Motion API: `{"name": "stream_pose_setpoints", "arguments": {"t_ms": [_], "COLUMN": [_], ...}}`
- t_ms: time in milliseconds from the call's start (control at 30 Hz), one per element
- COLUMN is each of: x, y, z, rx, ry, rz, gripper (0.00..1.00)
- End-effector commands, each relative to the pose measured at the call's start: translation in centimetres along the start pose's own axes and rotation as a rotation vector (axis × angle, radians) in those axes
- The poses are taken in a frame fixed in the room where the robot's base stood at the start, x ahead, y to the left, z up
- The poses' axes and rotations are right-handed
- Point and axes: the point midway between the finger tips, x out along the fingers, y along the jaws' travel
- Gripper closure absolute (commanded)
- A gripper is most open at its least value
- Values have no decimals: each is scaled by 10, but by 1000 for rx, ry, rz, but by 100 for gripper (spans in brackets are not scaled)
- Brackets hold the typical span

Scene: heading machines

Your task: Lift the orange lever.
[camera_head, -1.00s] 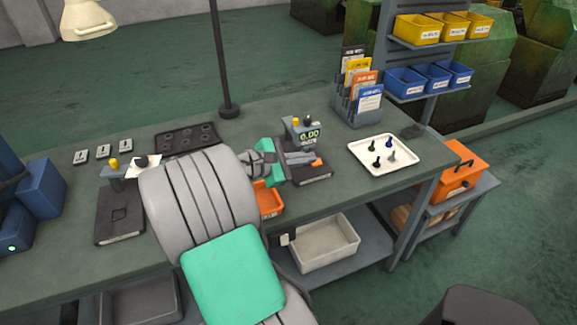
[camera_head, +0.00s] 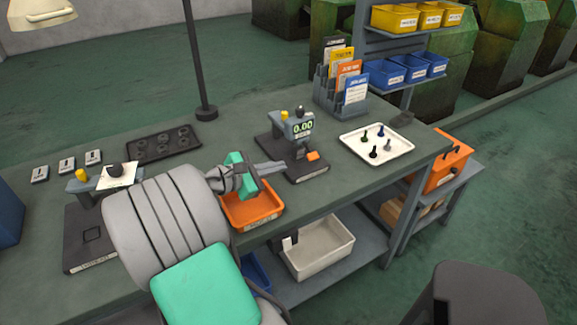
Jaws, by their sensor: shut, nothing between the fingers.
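The orange lever (camera_head: 313,156) is a small orange tab low on the front right of a dark gauge device (camera_head: 292,150) with a green 0.00 display (camera_head: 303,127). The device stands on the green bench near its front edge. My gripper (camera_head: 283,165) is to the left of the lever, its grey fingers pointing right. The fingers are shut and empty, with a gap between their tips and the lever. The lever is in plain view.
A white tray with several small pegs (camera_head: 401,152) lies to the right. A card rack (camera_head: 340,101) stands behind. A second gauge device (camera_head: 85,236) stands at left, partly hidden by my arm.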

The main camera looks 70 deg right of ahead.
Motion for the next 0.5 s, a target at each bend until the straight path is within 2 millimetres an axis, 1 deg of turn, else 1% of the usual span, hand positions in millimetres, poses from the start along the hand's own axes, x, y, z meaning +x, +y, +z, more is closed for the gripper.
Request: {"name": "stream_pose_setpoints", "arguments": {"t_ms": [300, 400, 500], "x": [64, 79, 88], "y": [-3, -2, -2], "z": [1, 1, 1], "rx": [2, 3, 1], "ry": [-3, -3, -1], "rz": [-8, -7, -5], "gripper": [100, 100, 100]}}
